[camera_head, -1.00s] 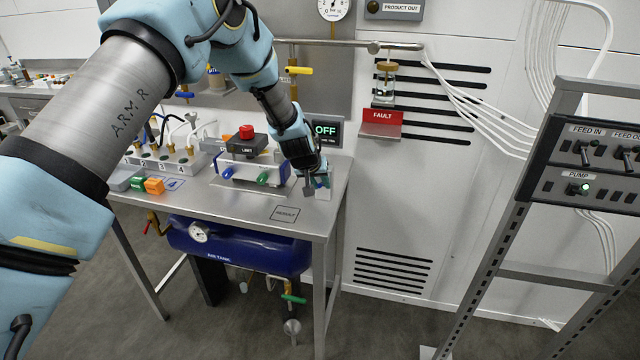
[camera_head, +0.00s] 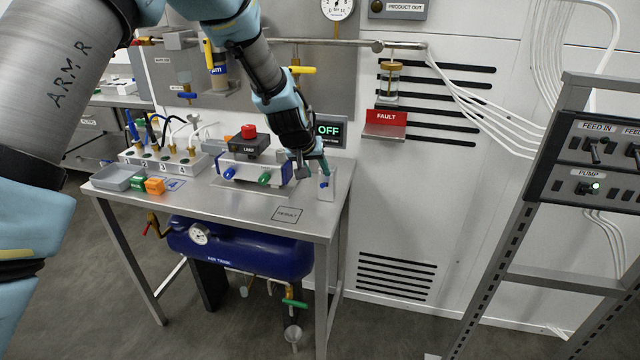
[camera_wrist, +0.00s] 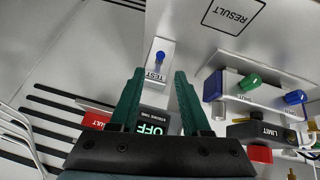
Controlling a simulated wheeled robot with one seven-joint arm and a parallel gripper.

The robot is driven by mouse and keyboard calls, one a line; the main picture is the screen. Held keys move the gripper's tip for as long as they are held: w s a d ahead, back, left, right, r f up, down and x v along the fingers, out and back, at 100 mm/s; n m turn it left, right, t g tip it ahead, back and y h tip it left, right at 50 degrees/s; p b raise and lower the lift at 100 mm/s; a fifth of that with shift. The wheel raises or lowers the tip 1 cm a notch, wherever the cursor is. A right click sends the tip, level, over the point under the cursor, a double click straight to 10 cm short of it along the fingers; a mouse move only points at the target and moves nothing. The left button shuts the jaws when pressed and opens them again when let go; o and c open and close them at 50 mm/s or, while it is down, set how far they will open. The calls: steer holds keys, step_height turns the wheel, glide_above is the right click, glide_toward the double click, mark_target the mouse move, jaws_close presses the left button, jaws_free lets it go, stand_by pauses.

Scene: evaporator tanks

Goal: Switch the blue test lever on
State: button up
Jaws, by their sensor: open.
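The blue test lever (camera_wrist: 160,57) stands on a small pale plate (camera_wrist: 157,76) marked TEST, ahead of and between my fingertips in the wrist view. In the head view it is a tiny blue spot (camera_head: 324,184) near the right end of the steel bench. My gripper (camera_wrist: 158,73) is open, with its two green fingers apart and nothing between them. In the head view my gripper (camera_head: 312,168) is just above and behind the lever. I cannot tell whether a finger touches it. The display (camera_head: 328,130) behind the bench reads OFF in green.
Left of my gripper stands a fixture with green and blue knobs (camera_head: 264,178) and a LIMIT box with a red button (camera_head: 249,131). A RESULT square (camera_head: 287,214) marks the clear bench front. A red FAULT sign (camera_head: 385,118) is on the wall to the right.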

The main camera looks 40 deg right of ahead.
steer(key=shift+b+v, duration=0.35)
steer(key=shift+v, duration=1.2)
steer(key=w+a+r+n+y, duration=0.1)
steer(key=w+a, duration=0.2)
steer(key=a, duration=0.7)
steer(key=w+a+r+n+y, duration=0.1)
steer(key=w+a+n, duration=0.15)
steer(key=a, duration=0.75)
steer(key=w+a+r+n+y, duration=0.1)
steer(key=w+a, duration=0.3)
steer(key=a, duration=0.7)
steer(key=s+a+n+y, duration=0.1)
steer(key=s+a, duration=0.2)
steer(key=a, duration=0.4)
steer(key=s+a+n+y, duration=0.1)
steer(key=s+a, duration=0.2)
steer(key=a, duration=0.5)
steer(key=s+a+n+g+y, duration=0.1)
steer(key=s+a, duration=0.3)
steer(key=a, duration=0.4)
steer(key=shift+n, duration=0.55)
